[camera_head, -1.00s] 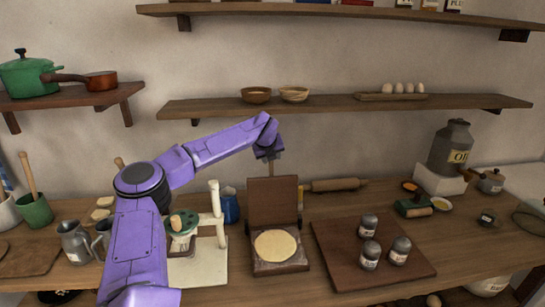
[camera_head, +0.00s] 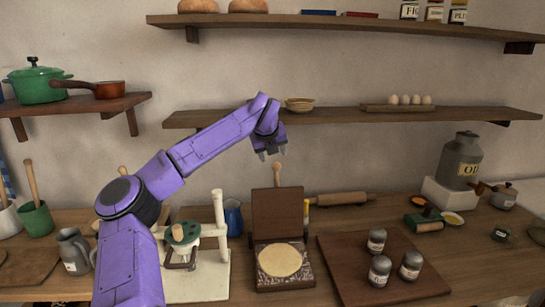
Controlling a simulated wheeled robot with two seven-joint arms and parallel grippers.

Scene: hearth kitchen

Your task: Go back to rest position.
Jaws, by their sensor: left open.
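My left arm comes in from the lower left in purple. Its gripper (camera_head: 271,155) hangs open and empty above the raised lid of a wooden press (camera_head: 277,214), in front of the wall below the middle shelf. The press stands open on the counter with a pale flat dough disc (camera_head: 279,260) on its base. The gripper is apart from the press and the shelf. My right gripper is not in view.
A middle shelf (camera_head: 350,116) holds a bowl (camera_head: 299,105) and several eggs, close above the gripper. A board (camera_head: 335,269) with three jars (camera_head: 380,269) lies right of the press. A white stand (camera_head: 220,215) and a blue jug (camera_head: 232,218) are left of it.

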